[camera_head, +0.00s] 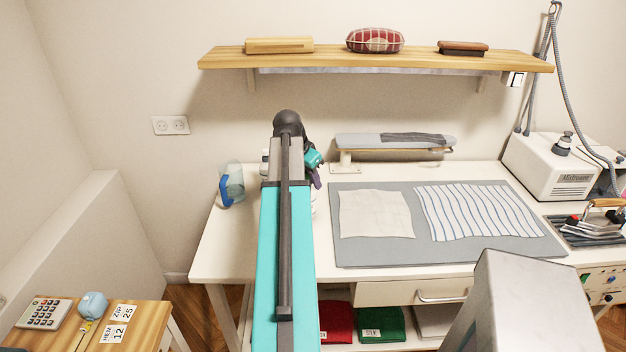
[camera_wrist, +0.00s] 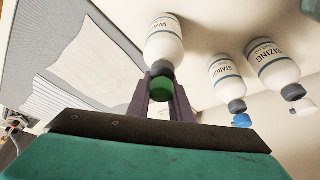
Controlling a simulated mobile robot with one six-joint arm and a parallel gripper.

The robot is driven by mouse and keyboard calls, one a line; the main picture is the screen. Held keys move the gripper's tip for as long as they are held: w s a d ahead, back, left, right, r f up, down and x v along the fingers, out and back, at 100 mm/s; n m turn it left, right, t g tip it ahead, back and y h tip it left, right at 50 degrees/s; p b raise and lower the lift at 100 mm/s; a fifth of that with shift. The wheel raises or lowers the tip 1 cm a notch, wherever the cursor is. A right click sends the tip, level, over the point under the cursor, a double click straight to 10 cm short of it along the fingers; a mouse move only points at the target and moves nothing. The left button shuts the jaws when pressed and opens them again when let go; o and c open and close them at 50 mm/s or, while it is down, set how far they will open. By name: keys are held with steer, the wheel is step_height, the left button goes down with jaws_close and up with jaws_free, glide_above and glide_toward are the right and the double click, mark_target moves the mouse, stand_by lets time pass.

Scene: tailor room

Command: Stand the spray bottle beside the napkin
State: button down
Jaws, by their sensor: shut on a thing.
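The spray bottle (camera_wrist: 164,42) is white, with a label starting "WA" and a green top (camera_wrist: 162,88). In the wrist view, my gripper (camera_wrist: 163,97) has its two dark fingers on either side of that top, shut on it. I cannot tell whether the bottle stands on the table or hangs just above it.
Two similar white bottles, starch (camera_wrist: 227,78) and sizing (camera_wrist: 272,62), stand near the held one. A clear jug with a blue handle (camera_head: 231,184) is at the table's left. A striped cloth (camera_head: 475,212) lies right of the napkin. A sleeve board (camera_head: 385,141) stands behind the mat.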

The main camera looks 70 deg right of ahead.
steer(key=shift+f, duration=0.4)
steer(key=c, duration=1.6)
jaws_free()
steer(key=shift+b+v, duration=1.15)
steer(key=shift+v, duration=4.95)
